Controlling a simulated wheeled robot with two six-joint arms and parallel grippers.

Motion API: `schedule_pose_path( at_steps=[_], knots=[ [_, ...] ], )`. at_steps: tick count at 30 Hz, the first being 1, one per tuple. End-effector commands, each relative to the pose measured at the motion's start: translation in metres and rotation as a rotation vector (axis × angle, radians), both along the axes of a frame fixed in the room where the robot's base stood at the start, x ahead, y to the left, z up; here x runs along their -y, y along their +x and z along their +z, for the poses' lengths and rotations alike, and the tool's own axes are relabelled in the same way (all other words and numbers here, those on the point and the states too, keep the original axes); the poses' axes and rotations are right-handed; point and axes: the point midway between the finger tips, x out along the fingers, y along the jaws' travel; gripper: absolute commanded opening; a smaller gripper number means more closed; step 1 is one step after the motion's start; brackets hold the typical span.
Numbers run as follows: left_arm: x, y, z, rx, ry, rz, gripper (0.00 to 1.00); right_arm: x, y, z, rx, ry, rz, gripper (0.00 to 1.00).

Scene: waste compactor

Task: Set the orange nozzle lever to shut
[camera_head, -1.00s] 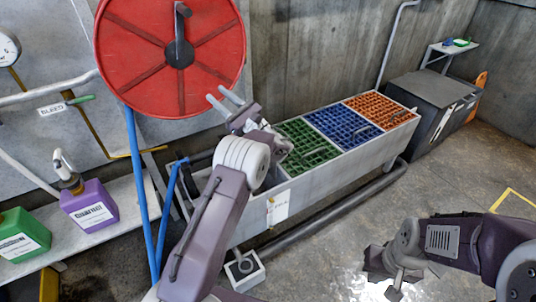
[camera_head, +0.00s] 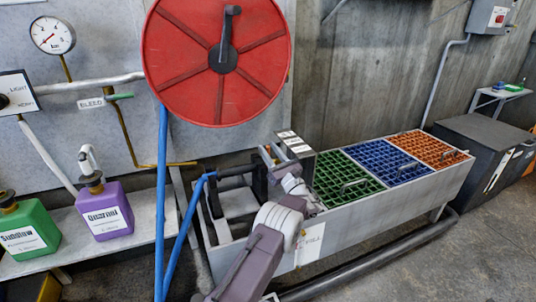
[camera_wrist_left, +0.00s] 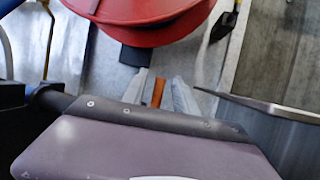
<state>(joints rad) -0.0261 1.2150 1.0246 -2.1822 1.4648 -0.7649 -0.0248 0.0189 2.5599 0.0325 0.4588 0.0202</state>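The orange lever shows as a narrow upright strip (camera_wrist_left: 157,93) in the left wrist view. It lies between the two grey fingers of my left gripper (camera_wrist_left: 162,95), with a gap on each side, so the gripper looks open around it. In the head view my left gripper (camera_head: 274,156) is at the left end of the trough, beside the dark nozzle fittings, and a small orange-brown bit shows among its fingers. The lever's angle and any shut marking are hidden or too small to read. My right gripper is out of view.
A red hose reel (camera_head: 185,70) with a blue hose (camera_head: 162,200) hangs above the gripper. The trough holds green (camera_head: 345,178), blue (camera_head: 385,160) and orange (camera_head: 428,148) grates. A green bottle (camera_head: 28,232) and a purple bottle (camera_head: 106,212) stand on the left shelf.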

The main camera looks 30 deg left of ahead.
Motion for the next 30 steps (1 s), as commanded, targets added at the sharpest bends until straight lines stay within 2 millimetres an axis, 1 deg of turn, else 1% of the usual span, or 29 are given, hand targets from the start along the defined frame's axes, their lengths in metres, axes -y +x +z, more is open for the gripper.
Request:
schedule_pose_path(
  at_steps=[1,3,11,12,15,30],
  knots=[
    [-0.0048,0.0019,0.0003,0.003,0.000,0.001,0.35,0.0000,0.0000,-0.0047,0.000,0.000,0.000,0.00],
    [-0.0079,0.0043,0.0029,0.001,0.000,0.000,0.35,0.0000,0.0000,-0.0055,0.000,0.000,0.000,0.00],
    [-0.0093,0.0053,0.0054,0.000,0.001,-0.001,0.35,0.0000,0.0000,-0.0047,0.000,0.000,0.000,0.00],
    [-0.0093,0.0053,0.0054,0.000,0.001,-0.001,0.24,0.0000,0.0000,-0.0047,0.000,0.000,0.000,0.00],
    [-0.0092,0.0053,0.0052,0.000,0.001,-0.001,0.00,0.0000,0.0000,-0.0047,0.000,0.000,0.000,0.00],
    [-0.0092,0.0051,0.0044,-0.002,0.000,-0.001,0.00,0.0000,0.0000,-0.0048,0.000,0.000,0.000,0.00]
  ],
)
